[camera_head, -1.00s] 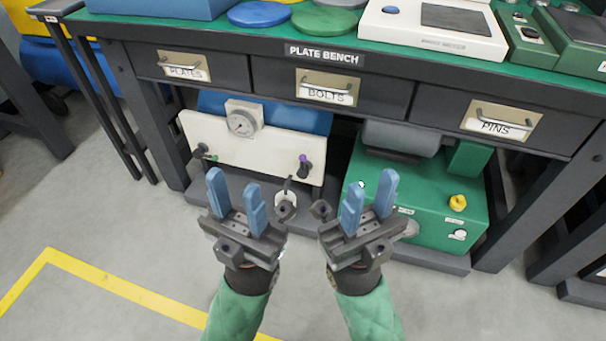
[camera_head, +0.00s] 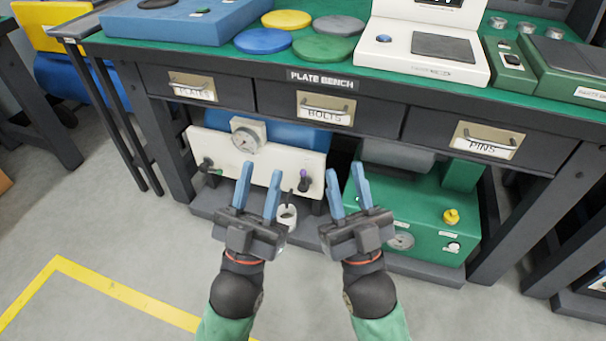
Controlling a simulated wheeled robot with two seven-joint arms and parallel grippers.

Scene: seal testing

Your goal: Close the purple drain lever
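The purple drain lever (camera_head: 303,174) is a small purple-tipped lever on a dark valve, at the lower right of a white panel (camera_head: 262,164) under the bench. The lever tip points up, but its exact angle is too small to tell. My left gripper (camera_head: 257,190) is open and empty, in front of the panel and left of the lever in the picture. My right gripper (camera_head: 348,193) is open and empty, right of the lever in the picture. Neither gripper touches the lever.
A round gauge (camera_head: 247,137) sits on the panel's top, and a green-tipped valve (camera_head: 207,165) at its left. A green machine (camera_head: 425,217) stands right of the panel. Bench drawers (camera_head: 325,108) overhang above. A white cup-like thing (camera_head: 287,214) sits below the lever.

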